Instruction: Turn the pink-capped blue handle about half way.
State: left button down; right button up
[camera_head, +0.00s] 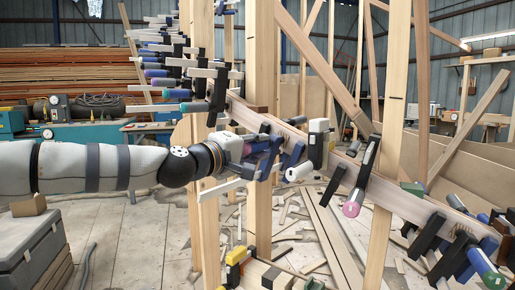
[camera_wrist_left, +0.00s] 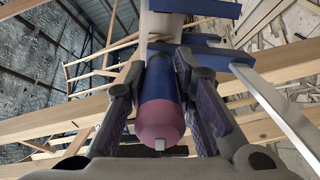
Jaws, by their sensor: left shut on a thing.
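The pink-capped blue handle (camera_wrist_left: 160,100) lies between the two fingers of my left gripper (camera_wrist_left: 157,78) in the left wrist view. Its pink cap (camera_wrist_left: 160,128) with a small pale metal stub faces the wrist camera. My left gripper (camera_head: 262,150) is shut on this handle, a finger along each side. In the head view, my left arm reaches in from the left to the blue clamp (camera_head: 291,157) on the curved stringer (camera_head: 257,118). The handle itself is mostly hidden there by the gripper.
Other clamps line the stringer, including one with a pink-ended handle (camera_head: 351,208) to the right. Upright timber posts (camera_head: 262,60) stand close around my gripper. A pale metal bar (camera_wrist_left: 275,105) runs right of the gripper in the wrist view. Wood scraps litter the floor.

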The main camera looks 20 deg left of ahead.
pick_arm(q)
jog(key=shift+n, duration=1.5)
jog(key=c, duration=1.3)
grip_release()
jog(key=shift+c, duration=0.2)
jog(key=shift+s, duration=0.1)
jog(key=v, duration=1.1)
jog(key=shift+s+a, duration=0.15)
jog(key=shift+s, duration=0.25)
